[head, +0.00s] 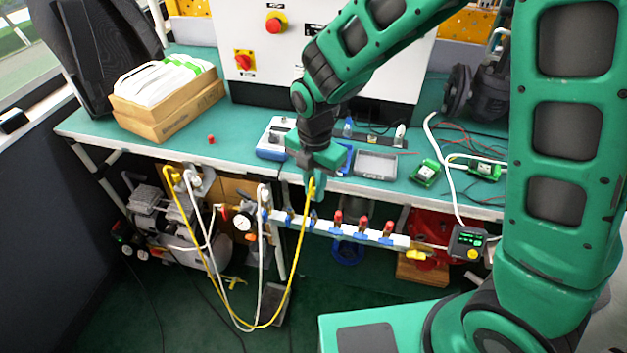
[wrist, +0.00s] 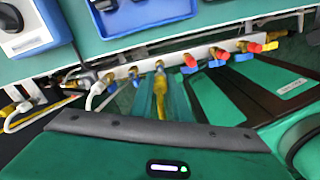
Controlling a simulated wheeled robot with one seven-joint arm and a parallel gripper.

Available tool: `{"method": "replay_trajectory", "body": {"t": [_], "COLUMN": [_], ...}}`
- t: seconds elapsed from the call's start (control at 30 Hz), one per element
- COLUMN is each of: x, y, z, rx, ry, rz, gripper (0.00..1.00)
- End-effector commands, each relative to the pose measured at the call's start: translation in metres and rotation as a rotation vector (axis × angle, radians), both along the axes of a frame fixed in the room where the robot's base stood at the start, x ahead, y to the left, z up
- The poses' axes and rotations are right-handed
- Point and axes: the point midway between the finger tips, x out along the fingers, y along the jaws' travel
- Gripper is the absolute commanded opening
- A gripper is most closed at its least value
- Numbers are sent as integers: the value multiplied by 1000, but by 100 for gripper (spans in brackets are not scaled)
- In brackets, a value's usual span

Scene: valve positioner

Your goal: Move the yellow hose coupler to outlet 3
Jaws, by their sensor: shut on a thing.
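My gripper (head: 316,187) is shut on the yellow hose coupler (head: 311,188), in front of the bench edge. In the wrist view the coupler (wrist: 160,97) stands between my two teal fingers, just below one outlet of the white manifold (wrist: 205,54). I cannot tell whether it touches that outlet. The yellow hose (head: 291,285) loops down from the coupler and up to a hook at left. The manifold (head: 350,231) runs below the bench front with several outlets and blue and red valve handles. No outlet numbers are readable.
A white hose (head: 261,250) hangs at the manifold's left end, close to the yellow loop. A pressure gauge (head: 243,222) sits left of it. A blue-white device (head: 274,138) and grey tray (head: 376,164) lie on the green bench (head: 235,150). A small display box (head: 467,242) is at right.

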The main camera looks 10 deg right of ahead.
Motion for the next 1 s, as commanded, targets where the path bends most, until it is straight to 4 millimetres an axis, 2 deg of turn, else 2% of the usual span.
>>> {"method": "replay_trajectory", "body": {"t": [0.5, 1.0], "x": [-1, -1], "y": [2, 2], "z": [-39, -44], "rx": [-1, 0], "ry": [1, 0], "rz": [1, 1], "gripper": [0, 0]}}
